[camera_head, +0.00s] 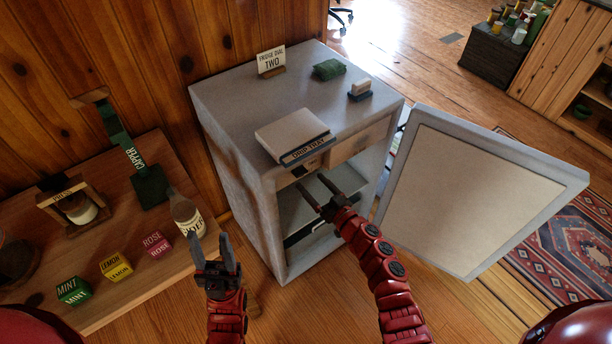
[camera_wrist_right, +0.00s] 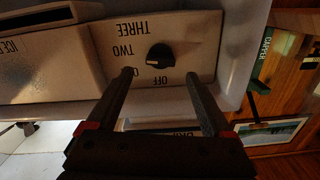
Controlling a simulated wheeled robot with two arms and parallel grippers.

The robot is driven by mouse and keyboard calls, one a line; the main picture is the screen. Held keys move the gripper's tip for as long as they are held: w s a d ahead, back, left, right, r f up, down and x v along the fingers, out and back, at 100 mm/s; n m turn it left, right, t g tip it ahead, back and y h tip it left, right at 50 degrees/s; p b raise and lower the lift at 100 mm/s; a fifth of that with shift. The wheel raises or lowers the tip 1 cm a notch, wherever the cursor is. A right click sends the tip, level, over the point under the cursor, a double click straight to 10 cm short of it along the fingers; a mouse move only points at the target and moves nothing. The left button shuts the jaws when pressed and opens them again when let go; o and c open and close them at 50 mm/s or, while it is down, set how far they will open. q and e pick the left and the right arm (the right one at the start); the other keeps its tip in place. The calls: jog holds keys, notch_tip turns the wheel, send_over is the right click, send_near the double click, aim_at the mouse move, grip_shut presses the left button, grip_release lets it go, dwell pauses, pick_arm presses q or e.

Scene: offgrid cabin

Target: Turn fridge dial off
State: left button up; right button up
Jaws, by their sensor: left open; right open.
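The fridge (camera_head: 240,170) is a grey cabinet with its door (camera_head: 470,190) swung open to the right. In the right wrist view, its black round dial (camera_wrist_right: 161,56) sits on a pale panel with the upside-down words THREE, TWO, OFF and a partly covered label. The dial's pale mark points to the left side; I cannot tell exactly which label it meets. My right gripper (camera_head: 311,181) is open in front of the panel, its fingertips (camera_wrist_right: 161,74) just short of the dial on either side.
A drip tray (camera_head: 292,135), a "FRIDGE DIAL TWO" sign (camera_head: 270,61), a green cloth (camera_head: 329,69) and a small block (camera_head: 360,91) are on the fridge top.

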aim_at(303, 174)
jog(key=shift+x, duration=1.95)
jog(key=shift+f, duration=0.1)
grip_shut()
